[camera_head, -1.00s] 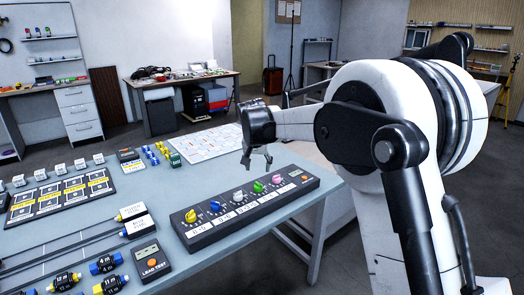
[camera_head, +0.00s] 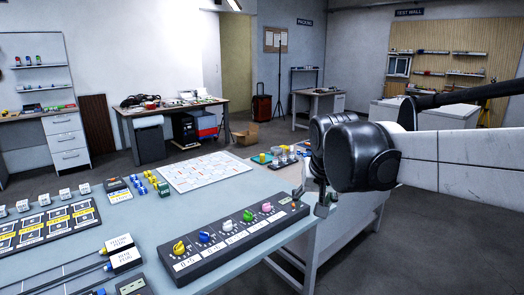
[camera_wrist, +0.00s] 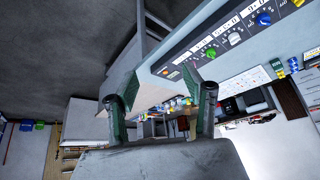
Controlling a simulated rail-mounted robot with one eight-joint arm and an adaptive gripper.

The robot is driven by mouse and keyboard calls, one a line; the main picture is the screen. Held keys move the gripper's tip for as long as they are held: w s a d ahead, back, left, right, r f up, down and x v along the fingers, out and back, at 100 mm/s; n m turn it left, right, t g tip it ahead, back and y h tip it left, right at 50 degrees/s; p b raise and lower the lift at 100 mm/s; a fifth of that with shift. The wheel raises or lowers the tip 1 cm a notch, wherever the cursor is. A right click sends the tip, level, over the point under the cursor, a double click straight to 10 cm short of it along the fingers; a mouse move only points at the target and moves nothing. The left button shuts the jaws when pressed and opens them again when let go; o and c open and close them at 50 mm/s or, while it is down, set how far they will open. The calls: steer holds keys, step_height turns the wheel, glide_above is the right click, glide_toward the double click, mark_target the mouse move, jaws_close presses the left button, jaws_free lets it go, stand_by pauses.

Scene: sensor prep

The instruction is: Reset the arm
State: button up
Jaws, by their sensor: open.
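My gripper (camera_head: 312,198) hangs just past the right end of the table, close to the end of the dark knob panel (camera_head: 240,240). In the wrist view my gripper (camera_wrist: 157,92) has its two fingers well apart, with nothing between them. The knob panel (camera_wrist: 215,45) crosses the upper right of that view, with green, white and blue knobs showing. My arm reaches in from the right in the head view, and part of the gripper is hidden behind its dark wrist.
The table (camera_head: 150,220) also holds a white sheet (camera_head: 205,171), small yellow and blue parts (camera_head: 150,184), and a card board (camera_head: 45,230) at left. Beyond its far right corner are several small cups (camera_head: 285,155). Open floor (camera_head: 440,235) lies to the right.

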steer(key=s+d+f, duration=0.2)
steer(key=s, duration=0.5)
steer(key=s+d+f+t, duration=0.1)
steer(key=s+d+f, duration=0.2)
steer(key=s, duration=0.5)
steer(key=s+d+f, duration=0.2)
steer(key=s+f, duration=0.1)
steer(key=s, duration=0.4)
steer(key=shift+s+d, duration=0.2)
steer(key=shift+d, duration=0.1)
stand_by(0.5)
